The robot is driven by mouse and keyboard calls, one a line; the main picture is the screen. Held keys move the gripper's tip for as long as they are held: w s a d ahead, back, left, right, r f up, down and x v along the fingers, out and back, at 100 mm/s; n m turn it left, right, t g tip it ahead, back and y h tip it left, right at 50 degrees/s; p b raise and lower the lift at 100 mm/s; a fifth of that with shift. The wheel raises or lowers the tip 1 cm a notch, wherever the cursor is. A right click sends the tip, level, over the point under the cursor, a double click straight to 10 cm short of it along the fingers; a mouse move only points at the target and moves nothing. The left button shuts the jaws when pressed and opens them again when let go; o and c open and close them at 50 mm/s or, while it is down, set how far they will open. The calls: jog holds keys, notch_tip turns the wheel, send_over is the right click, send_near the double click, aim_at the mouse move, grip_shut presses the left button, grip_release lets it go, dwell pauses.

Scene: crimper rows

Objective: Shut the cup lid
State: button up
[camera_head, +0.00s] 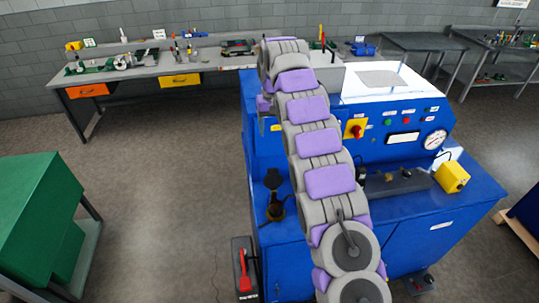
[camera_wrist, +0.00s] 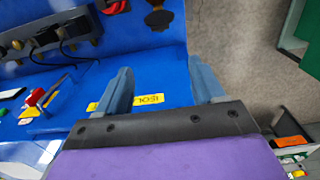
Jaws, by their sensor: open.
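In the wrist view, what looks like the same dark and brass cup (camera_wrist: 158,18) is cut by the top edge, beyond my fingertips. My gripper (camera_wrist: 160,76) is open and empty, its two blue-grey fingers apart over the blue machine face and a yellow label. It does not touch the cup. In the head view my arm hides most of the gripper.
A red-handled device (camera_head: 243,272) is low at the machine's left. A green cabinet (camera_head: 40,215) stands far left, with free floor between.

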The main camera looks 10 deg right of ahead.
send_near(272, 177)
jog(key=f, duration=0.2)
jog(key=w+f, duration=0.1)
jog(key=f, duration=0.2)
jog(key=shift+w+d+f, duration=0.15)
jog(key=shift+f, duration=0.05)
dwell(0.3)
jog(key=shift+c, duration=0.5)
grip_shut()
